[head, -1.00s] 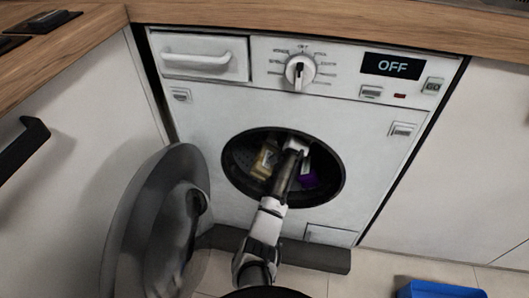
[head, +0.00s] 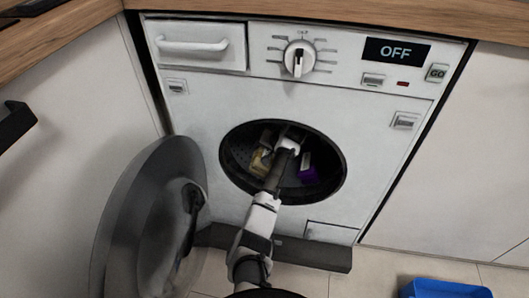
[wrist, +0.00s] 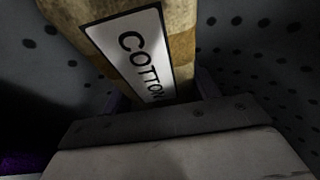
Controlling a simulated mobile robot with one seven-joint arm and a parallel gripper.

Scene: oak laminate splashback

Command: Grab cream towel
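The cream towel (head: 261,162) lies in the washing machine's drum, left of my gripper in the head view. In the wrist view a cream-tan folded piece, which I take for this towel (wrist: 184,48), carries a white label reading COTTON and rises in front of my gripper (wrist: 160,95). The dark fingers stand wide apart, one on each side of its near end. Whether they touch it is unclear, and their tips are partly hidden. In the head view my gripper (head: 290,142) is inside the drum.
A purple item (head: 308,176) lies in the drum's right part. The round door (head: 150,225) stands open at the left. The drum rim (head: 343,178) surrounds my arm closely. A blue container (head: 445,290) is on the floor at lower right.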

